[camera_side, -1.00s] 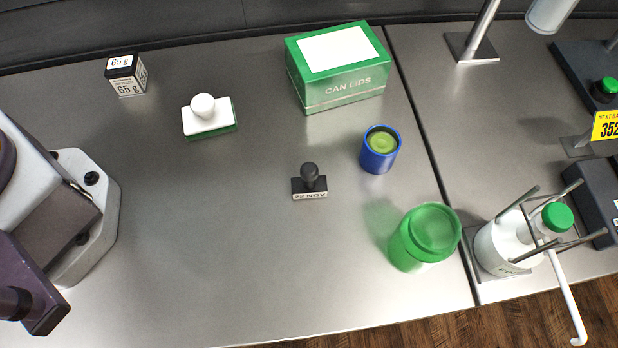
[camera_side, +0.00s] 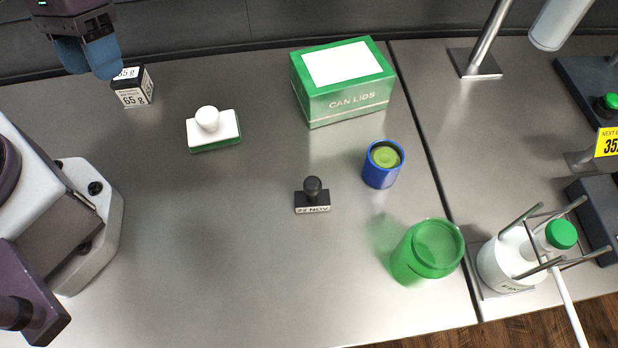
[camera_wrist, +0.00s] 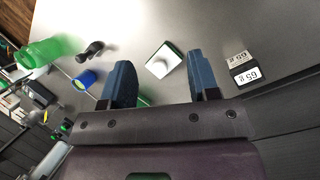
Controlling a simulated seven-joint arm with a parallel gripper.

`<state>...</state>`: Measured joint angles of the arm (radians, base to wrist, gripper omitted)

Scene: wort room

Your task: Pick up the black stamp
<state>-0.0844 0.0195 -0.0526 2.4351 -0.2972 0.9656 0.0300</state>
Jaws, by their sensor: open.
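The black stamp (camera_side: 312,196) stands upright on the steel table, round knob on top and a "22 NOV" label on its front. In the wrist view the black stamp (camera_wrist: 92,49) lies beyond my gripper's left finger, blurred. My gripper (camera_side: 88,58) is at the top left of the side view, over the back of the table beside the 65 g box, far from the stamp. In the wrist view my gripper (camera_wrist: 162,85) has its two blue fingers wide apart with nothing held between them.
Around the stamp stand a blue cup (camera_side: 382,164), a green jar (camera_side: 428,252), a green CAN LIDS box (camera_side: 345,100) and a white block with a round knob (camera_side: 213,130). The 65 g box (camera_side: 134,93) is at the back left. The front middle of the table is clear.

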